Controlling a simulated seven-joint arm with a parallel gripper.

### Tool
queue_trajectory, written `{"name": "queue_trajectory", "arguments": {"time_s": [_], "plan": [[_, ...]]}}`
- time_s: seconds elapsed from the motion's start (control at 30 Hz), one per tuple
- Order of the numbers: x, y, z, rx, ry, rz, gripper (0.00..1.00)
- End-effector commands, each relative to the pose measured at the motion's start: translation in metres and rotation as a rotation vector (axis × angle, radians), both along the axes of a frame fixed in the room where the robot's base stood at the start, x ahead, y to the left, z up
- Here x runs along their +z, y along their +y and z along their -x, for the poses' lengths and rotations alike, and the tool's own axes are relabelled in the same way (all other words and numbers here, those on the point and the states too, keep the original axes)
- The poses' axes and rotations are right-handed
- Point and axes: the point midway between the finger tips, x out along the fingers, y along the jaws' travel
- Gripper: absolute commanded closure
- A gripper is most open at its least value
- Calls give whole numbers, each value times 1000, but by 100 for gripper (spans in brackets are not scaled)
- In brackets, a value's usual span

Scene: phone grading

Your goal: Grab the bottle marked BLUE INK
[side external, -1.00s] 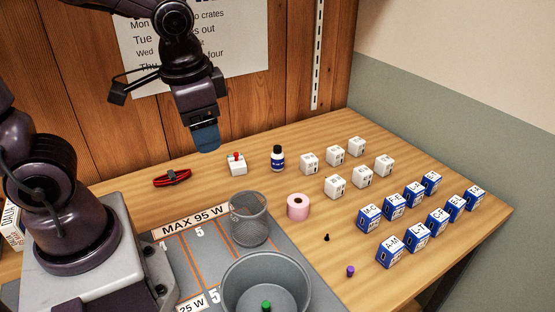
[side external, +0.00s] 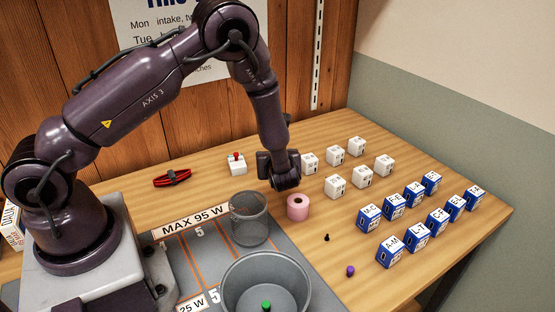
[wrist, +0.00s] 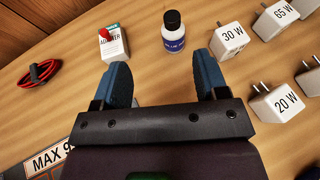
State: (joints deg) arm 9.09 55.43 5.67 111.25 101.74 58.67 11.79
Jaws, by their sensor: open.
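In the side view my gripper (side external: 279,170) hangs low over the table and hides the bottle.
A white adapter box with a red knob (wrist: 113,44) stands left of the bottle. White charger cubes (wrist: 230,40) stand close on its right. A pink roll (side external: 298,207) and a mesh cup (side external: 248,218) are near my gripper. Blue boxes (side external: 370,218) stand further right.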

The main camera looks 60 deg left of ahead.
Motion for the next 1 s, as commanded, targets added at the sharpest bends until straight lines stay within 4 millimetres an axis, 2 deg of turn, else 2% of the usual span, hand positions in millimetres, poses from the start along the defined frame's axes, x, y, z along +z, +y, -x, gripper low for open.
{"name": "queue_trajectory", "arguments": {"time_s": [0.17,0.4,0.73,1.0], "plan": [[-2,10,-12,-46,17,-26,33],[-20,48,-29,-42,16,-24,33],[-32,70,-44,-42,15,-23,33],[-48,98,-63,-42,15,-23,33]]}}
